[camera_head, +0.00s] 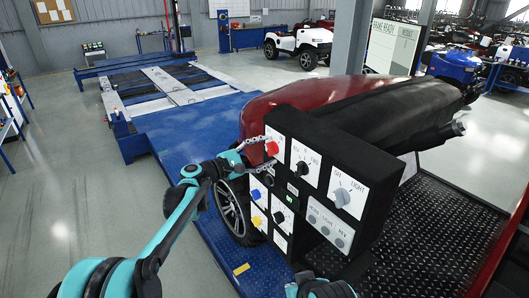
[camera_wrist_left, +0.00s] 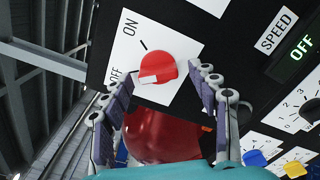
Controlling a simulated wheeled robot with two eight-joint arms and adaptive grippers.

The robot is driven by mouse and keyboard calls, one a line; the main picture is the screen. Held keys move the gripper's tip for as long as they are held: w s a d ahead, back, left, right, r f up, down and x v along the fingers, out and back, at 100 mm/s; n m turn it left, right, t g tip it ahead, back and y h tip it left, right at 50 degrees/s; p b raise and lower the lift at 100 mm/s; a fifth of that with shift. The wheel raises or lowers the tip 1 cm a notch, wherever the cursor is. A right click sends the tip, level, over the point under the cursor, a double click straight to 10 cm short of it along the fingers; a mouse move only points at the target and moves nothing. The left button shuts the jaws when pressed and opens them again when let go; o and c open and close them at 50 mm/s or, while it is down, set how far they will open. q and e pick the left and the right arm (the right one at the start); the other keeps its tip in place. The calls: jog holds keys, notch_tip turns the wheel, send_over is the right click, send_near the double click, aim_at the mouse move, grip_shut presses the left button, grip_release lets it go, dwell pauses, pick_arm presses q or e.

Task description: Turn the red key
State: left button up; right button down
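The red key (camera_head: 271,148) is a round red knob on a white plate at the upper left of the black control panel. In the left wrist view, the red key (camera_wrist_left: 160,66) sits between the marks ON and OFF. Its white mark is on the side toward OFF. My left gripper (camera_head: 261,153) is at the panel's left side, right at the key. In the left wrist view, the left gripper (camera_wrist_left: 161,74) is open, with one finger on each side of the key and a gap to it. The fingers of my right gripper do not show.
The black control panel (camera_head: 365,212) also carries grey, black, blue and yellow knobs close to the key. A dark red car body (camera_head: 290,98) is right behind it. A blue roller platform (camera_head: 185,139) lies to the left. Grey floor (camera_head: 60,210) is free farther left.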

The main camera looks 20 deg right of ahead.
pick_arm(q)
jog(key=shift+a, duration=0.1)
jog(key=v, duration=1.2)
jog(key=s+a+f+m+y+b, duration=0.5)
jog(key=s+a+f+y+b, duration=0.3)
jog(key=s+a+f, duration=0.5)
jog(key=s+a+f+m+t+y+b, duration=0.1)
jog(key=s+a+f+m+y+b, duration=0.5)
jog(key=s+a+f, duration=0.8)
jog(key=s+f+y+b, duration=0.2)
jog(key=s+f+y, duration=0.1)
jog(key=s+f, duration=0.2)
jog(key=shift+s+f, duration=0.35)
jog(key=shift+s, duration=0.15)
